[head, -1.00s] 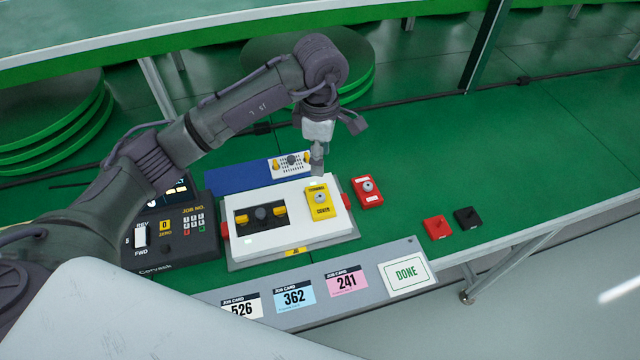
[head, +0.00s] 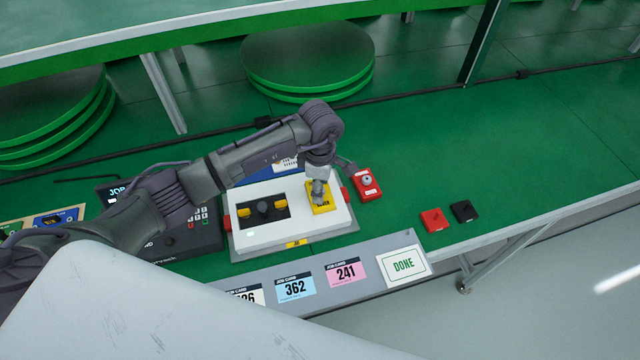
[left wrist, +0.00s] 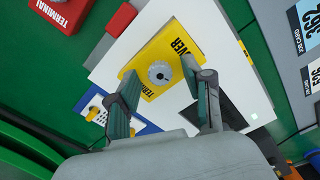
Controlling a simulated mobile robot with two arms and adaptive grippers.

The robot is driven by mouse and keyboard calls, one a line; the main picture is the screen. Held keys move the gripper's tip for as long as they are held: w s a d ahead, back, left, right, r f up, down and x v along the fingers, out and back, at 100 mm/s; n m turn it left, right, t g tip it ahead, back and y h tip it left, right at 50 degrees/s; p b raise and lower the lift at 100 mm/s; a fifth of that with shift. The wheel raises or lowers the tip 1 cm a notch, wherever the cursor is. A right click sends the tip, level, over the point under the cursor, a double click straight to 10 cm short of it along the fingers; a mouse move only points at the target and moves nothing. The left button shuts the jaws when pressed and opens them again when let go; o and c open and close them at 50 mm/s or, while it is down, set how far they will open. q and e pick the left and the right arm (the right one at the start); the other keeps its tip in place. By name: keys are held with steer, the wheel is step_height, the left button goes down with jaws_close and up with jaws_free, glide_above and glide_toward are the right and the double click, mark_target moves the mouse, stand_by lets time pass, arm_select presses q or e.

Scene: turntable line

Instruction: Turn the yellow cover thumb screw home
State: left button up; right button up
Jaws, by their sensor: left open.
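The yellow cover (head: 326,208) lies on the right part of the white box (head: 290,222) on the bench; it also shows in the left wrist view (left wrist: 166,48). Its thumb screw (left wrist: 160,73), a round grey knurled head with a dark centre, sits in the middle of the cover. My left gripper (head: 318,196) points down at the cover and hides the screw in the head view. In the left wrist view its two fingers are apart, one on each side of the screw. Contact with the screw cannot be told. My right gripper is not in view.
A red terminal block (head: 368,185) stands just right of the white box. A control box (head: 190,230) stands to its left. Job cards (head: 295,287) and a DONE card (head: 404,264) line the front ledge. Red (head: 432,220) and black (head: 465,211) pieces lie right. The bench beyond is clear.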

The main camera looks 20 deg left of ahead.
arm_select(q)
steer(key=shift+c, duration=0.2)
jaws_close()
steer(key=m+b, duration=0.1)
steer(key=b, duration=0.1)
steer(key=m+b, duration=0.1)
steer(key=b, duration=0.1)
steer(key=shift+w+a+f, duration=0.1)
steer(key=shift+f, duration=0.15)
steer(key=shift+r+m+b, duration=0.2)
steer(key=shift+m+b, duration=0.4)
steer(key=shift+b, duration=0.05)
steer(key=shift+r, duration=0.1)
steer(key=shift+o, duration=0.2)
jaws_free()
